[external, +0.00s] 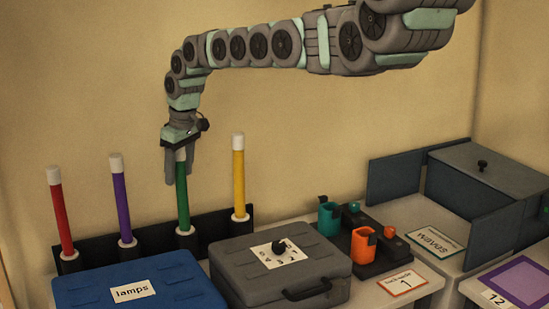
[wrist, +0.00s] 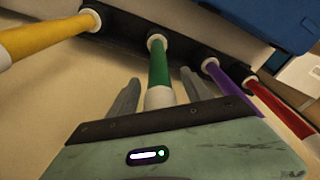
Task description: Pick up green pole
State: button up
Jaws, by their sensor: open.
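The green pole (external: 182,198) stands upright in a white socket on the black rack (external: 98,248), third from the left in the external view. My gripper (external: 181,176) is above it, pointing down, with its fingers on either side of the pole's upper end. In the wrist view the green pole (wrist: 159,66) runs between the two fingers of my gripper (wrist: 157,92), its white tip near the palm. A gap shows between the pole and each finger, so the gripper is open. The pole's top is partly hidden by the gripper in the external view.
Red (external: 60,215) and purple (external: 121,203) poles stand left of the green one, and a yellow pole (external: 239,180) stands right. A blue case (external: 185,285) and a grey case (external: 232,265) lie in front. Orange and teal cups (external: 363,245) are further right.

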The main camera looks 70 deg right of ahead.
jog(key=shift+c, duration=0.5)
grip_shut()
dwell(0.8)
